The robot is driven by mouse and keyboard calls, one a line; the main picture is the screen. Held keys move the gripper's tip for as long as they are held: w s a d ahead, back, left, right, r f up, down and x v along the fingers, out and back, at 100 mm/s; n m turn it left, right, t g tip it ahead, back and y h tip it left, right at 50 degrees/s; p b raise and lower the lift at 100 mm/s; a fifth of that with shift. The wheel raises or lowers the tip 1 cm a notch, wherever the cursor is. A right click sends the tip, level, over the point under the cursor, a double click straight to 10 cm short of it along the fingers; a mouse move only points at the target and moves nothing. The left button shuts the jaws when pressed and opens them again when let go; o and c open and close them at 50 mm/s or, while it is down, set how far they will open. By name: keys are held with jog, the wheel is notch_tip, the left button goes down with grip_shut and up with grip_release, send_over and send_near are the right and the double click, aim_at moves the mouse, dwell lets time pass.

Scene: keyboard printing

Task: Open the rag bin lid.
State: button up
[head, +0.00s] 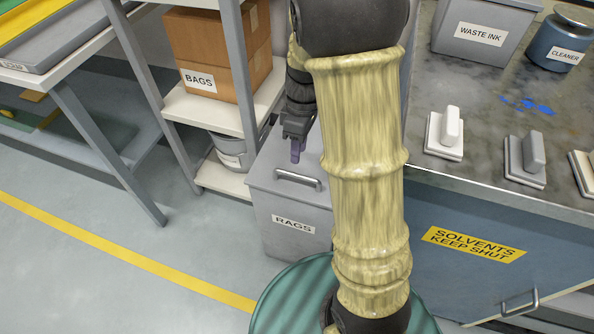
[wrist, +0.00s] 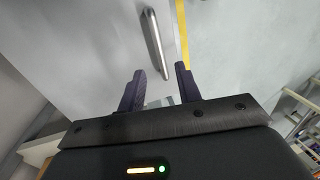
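The rag bin (head: 290,222) is a grey box labelled RAGS, standing on the floor between the shelf and the workbench. Its lid (head: 262,172) lies flat and closed, with a metal bar handle (head: 298,179) near the front edge. My gripper (head: 295,155) is above the lid, just behind the handle in the head view, and apart from it. In the wrist view my gripper (wrist: 160,85) shows two separated dark purple fingers with nothing between them. The handle (wrist: 156,43) lies ahead of the fingertips there. My arm hides the right part of the bin.
A shelf (head: 220,180) with a BAGS box (head: 222,50) and a grey bucket (head: 228,148) stands close left of the bin. The workbench (head: 480,190) with stamp-like blocks stands right. Open floor (head: 130,270) lies at front left.

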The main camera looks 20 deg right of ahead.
jog(key=f, duration=0.2)
jog(key=f+b, duration=0.1)
jog(key=f, duration=0.1)
jog(key=s+f+b, duration=0.1)
jog(key=f, duration=0.1)
jog(key=shift+a+f, duration=0.35)
jog(key=shift+a, duration=0.05)
grip_shut()
